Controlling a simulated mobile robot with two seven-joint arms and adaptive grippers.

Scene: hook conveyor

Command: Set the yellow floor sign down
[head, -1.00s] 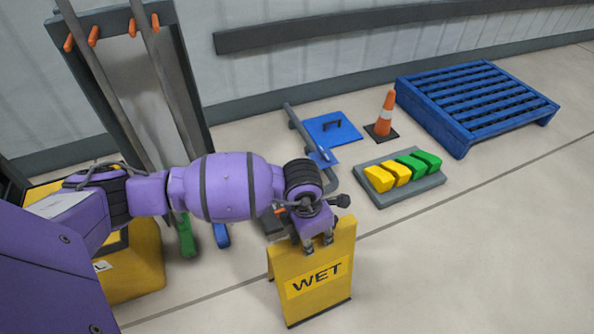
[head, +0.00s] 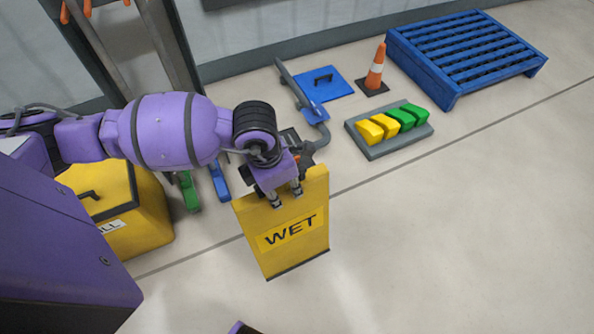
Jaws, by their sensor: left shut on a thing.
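The yellow floor sign (head: 300,255) carries the word WET on its front and stands out in the middle of the head view, slightly tilted in the picture. My left gripper (head: 285,195) is shut on the sign's top edge from above. I cannot tell whether the sign's bottom edge touches the floor. Its rear side is hidden behind the front panel. My right gripper is not in view.
A yellow box (head: 120,215) with a black handle stands left of the sign. A grey tray (head: 380,150) with yellow and green blocks, an orange cone (head: 376,68), a blue panel (head: 327,84) and a blue pallet (head: 465,55) lie behind. The floor (head: 450,240) at right is clear.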

